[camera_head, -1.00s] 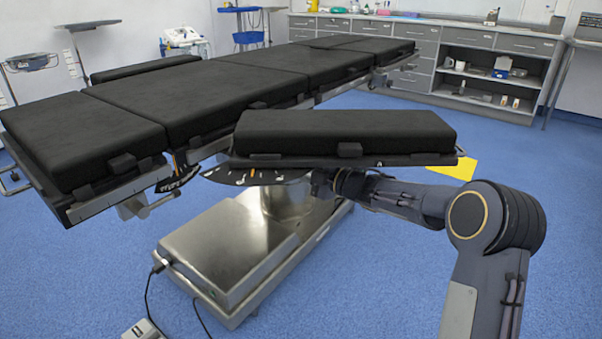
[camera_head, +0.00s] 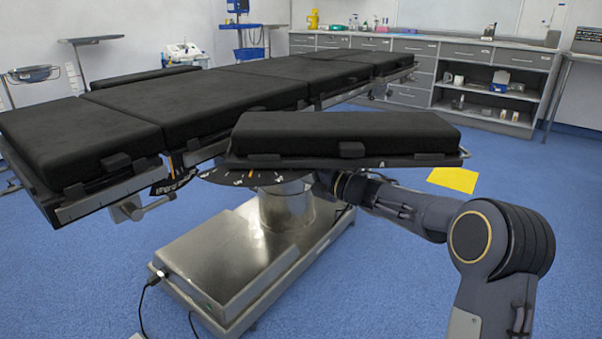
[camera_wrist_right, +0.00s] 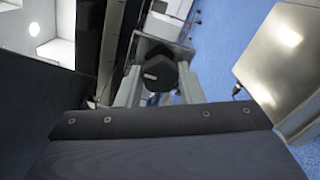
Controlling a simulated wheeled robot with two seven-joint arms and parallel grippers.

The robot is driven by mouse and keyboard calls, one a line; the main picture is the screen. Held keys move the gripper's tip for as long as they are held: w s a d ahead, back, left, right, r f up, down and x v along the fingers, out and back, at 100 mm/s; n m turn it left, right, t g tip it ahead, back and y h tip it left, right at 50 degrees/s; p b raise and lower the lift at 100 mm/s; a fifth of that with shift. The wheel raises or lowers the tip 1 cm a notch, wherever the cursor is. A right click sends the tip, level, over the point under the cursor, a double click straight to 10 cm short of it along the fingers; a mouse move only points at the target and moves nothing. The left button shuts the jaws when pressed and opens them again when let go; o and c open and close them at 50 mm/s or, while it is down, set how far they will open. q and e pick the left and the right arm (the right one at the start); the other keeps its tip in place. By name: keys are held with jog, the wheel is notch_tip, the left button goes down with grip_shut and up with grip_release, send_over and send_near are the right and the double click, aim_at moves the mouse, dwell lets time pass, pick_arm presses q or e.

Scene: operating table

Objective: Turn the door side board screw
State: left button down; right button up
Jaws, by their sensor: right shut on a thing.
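The side board (camera_head: 345,133) is a black padded arm board beside the operating table (camera_head: 215,97), level and jutting to the right. A dark marked dial plate (camera_head: 243,179) shows under its left end. In the right wrist view, a black screw knob (camera_wrist_right: 159,72) sits between the two grey fingers of my right gripper (camera_wrist_right: 157,85), which is shut on it. In the head view my right arm reaches under the board from the right, and its gripper and the knob are hidden there. My left gripper is in neither view.
The metal table base (camera_head: 230,262) stands on blue floor below the board, with a cable at its left. A yellow sheet (camera_head: 453,180) lies on the floor at right. Drawers and shelves (camera_head: 487,75) line the back wall. The floor at right is open.

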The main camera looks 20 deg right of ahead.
jog(key=shift+f+n, duration=0.1)
jog(key=shift+n, duration=0.2)
jog(key=o, duration=1)
jog(key=p+v, duration=0.2)
jog(key=v, duration=0.5)
jog(key=shift+s+d, duration=0.25)
jog(key=shift+s, duration=0.1)
jog(key=shift+s, duration=0.1)
